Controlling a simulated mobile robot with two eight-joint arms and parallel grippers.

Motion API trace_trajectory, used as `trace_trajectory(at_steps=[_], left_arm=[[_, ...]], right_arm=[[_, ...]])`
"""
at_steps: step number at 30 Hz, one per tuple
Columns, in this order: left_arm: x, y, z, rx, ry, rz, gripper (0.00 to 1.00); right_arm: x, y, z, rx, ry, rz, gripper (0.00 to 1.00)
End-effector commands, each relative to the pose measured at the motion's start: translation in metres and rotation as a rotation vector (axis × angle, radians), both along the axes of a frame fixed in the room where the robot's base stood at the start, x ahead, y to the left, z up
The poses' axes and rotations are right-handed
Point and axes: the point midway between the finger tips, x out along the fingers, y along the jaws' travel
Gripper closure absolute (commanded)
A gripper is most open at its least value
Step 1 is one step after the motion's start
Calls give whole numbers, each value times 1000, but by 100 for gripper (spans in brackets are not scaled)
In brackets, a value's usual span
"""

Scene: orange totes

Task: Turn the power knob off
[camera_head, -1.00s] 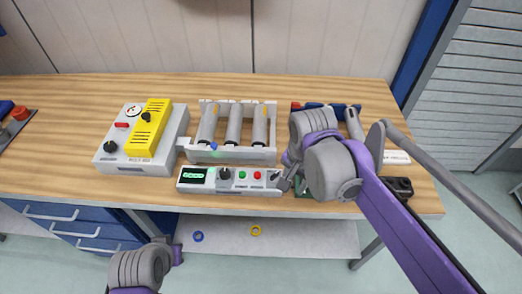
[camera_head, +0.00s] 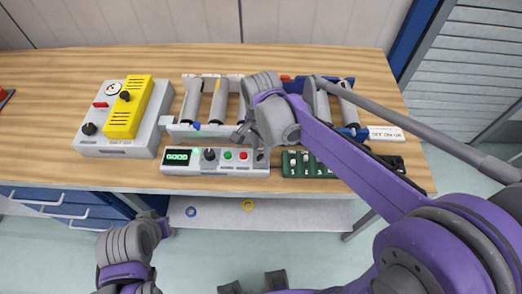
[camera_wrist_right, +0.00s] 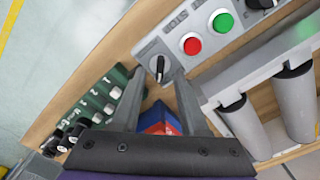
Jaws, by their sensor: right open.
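A long grey control panel (camera_head: 215,170) lies along the front edge of the bench. It has a lit green display, a black knob (camera_head: 209,154), a green button, a red button and a small dark knob (camera_head: 260,156) at its right end. In the right wrist view that end knob (camera_wrist_right: 157,66) shows a pale pointer line. My right gripper (camera_head: 242,135) is above the panel's right part; its open fingers (camera_wrist_right: 157,78) show on either side below the knob in the wrist view, with nothing held. My left arm's grey wrist (camera_head: 132,245) is low at left; its fingers cannot be made out.
A grey box (camera_head: 145,140) with a yellow cover, gauge and knob stands at left. A roller rack (camera_head: 190,132) sits behind the panel, and a green board (camera_head: 305,165) lies right of it. Blue and yellow rings lie on the shelf below.

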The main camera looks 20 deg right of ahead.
Motion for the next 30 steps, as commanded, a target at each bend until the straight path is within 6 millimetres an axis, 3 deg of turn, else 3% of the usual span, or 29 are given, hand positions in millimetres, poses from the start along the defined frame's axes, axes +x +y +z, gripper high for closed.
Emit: trace_trajectory(at_steps=[6,15,22,30], left_arm=[[-1,0,-2,0,1,0,100],[-1,0,-2,0,1,0,100],[-1,0,-2,0,1,0,100],[-1,0,-2,0,1,0,100]], right_arm=[[0,0,-20,0,0,0,56],[0,0,-21,0,0,0,56],[0,0,-21,0,-1,1,98],[0,0,-21,0,-1,1,100]])
